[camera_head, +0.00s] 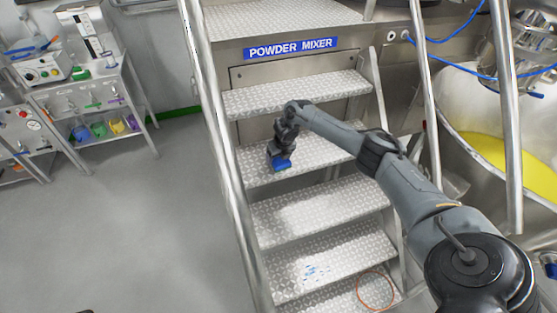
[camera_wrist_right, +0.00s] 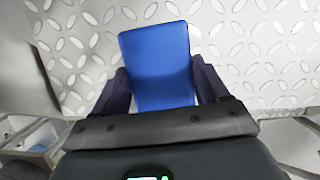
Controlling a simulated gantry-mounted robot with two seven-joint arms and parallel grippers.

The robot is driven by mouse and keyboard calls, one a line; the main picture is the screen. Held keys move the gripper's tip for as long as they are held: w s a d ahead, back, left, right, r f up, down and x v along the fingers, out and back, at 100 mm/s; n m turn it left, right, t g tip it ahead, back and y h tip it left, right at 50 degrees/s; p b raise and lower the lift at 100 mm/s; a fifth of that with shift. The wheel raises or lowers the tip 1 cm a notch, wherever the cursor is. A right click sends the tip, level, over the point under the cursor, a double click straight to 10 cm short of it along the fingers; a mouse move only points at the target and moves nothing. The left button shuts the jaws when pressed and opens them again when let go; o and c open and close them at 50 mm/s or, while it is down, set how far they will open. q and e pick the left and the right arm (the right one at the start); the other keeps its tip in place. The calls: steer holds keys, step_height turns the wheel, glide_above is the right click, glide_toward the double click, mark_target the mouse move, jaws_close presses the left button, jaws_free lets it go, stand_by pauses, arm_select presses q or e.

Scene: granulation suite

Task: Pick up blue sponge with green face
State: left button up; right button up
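The blue sponge (camera_head: 281,165) is at a tread of the metal stairs, under my right gripper (camera_head: 281,157). In the right wrist view the sponge (camera_wrist_right: 158,60) shows a plain blue face, and its green face is hidden. The two dark fingers of my right gripper (camera_wrist_right: 162,88) lie against the sponge's left and right sides, with no gap seen. The sponge's far half sticks out past the fingertips. I cannot tell whether it rests on the tread or is just above it. My left gripper is not in view.
The steel handrail (camera_head: 222,140) runs left of the treads, and another post (camera_head: 427,100) stands at the right. A tread (camera_head: 320,215) below is bare. A bench (camera_head: 85,90) with instruments stands at the far left. A vessel with yellow contents (camera_head: 500,160) is at the right.

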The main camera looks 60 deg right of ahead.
steer(key=shift+c, duration=1.2)
steer(key=shift+r, duration=0.1)
step_height(320, 180, up, 28)
steer(key=p, duration=1.1)
steer(key=shift+p, duration=0.4)
steer(key=o, duration=0.4)
steer(key=shift+c, duration=1.6)
